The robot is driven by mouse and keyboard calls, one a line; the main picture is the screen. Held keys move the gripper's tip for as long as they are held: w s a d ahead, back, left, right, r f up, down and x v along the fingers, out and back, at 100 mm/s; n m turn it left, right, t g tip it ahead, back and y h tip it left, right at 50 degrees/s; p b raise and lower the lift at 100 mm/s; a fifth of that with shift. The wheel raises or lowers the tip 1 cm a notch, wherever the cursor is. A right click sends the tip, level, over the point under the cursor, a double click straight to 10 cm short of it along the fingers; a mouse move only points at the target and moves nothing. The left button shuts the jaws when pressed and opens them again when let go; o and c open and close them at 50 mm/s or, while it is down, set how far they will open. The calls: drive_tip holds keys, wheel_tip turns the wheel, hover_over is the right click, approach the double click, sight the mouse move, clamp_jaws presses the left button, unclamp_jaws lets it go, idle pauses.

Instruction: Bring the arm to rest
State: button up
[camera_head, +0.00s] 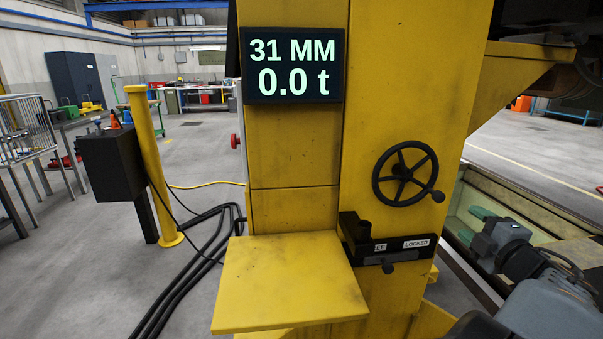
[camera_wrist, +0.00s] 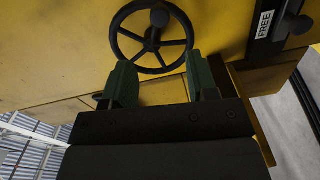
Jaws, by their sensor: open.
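My gripper (camera_head: 473,224) is at the lower right of the head view, with my arm coming in from the bottom right corner. Its two green fingers are apart with nothing between them, and they also show in the wrist view (camera_wrist: 161,84). In the head view the gripper is to the right of and below the black handwheel (camera_head: 408,174) and apart from it. In the wrist view the handwheel (camera_wrist: 128,44) appears beyond the fingertips, on the yellow column.
The yellow column (camera_head: 290,150) carries a display (camera_head: 292,66) reading 31 MM and 0.0 t. A black lock bracket (camera_head: 352,240) has a "LOCKED" label and a lever; "FREE" (camera_wrist: 265,24) shows in the wrist view. A yellow shelf (camera_head: 285,285) juts forward. Cables lie at left.

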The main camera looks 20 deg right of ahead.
drive_tip(key=w+a+r+m+g+h+p, duration=0.45)
drive_tip(key=w+a+r+m+p, duration=0.3)
drive_tip(key=r+m+p, duration=0.35)
drive_tip(key=s+a+f+m+g+y+p, duration=0.1)
drive_tip(key=s+a+f+g+y+p, duration=0.1)
drive_tip(key=a, duration=0.6)
drive_tip(key=s+a+f+m+g+y+p, duration=0.1)
drive_tip(key=s+a+f+g+y+p, duration=0.1)
drive_tip(key=a, duration=0.6)
drive_tip(key=s+a+f+m+g+y+p, duration=0.1)
drive_tip(key=s+a+f+g+y+p, duration=0.1)
drive_tip(key=s+a+g+p, duration=0.3)
drive_tip(key=s+a+y+p, duration=0.1)
drive_tip(key=s+a+p, duration=0.1)
drive_tip(key=a, duration=0.1)
drive_tip(key=shift+a+f+m+g, duration=0.15)
drive_tip(key=shift+a+m+g, duration=0.05)
drive_tip(key=shift+m+g, duration=0.2)
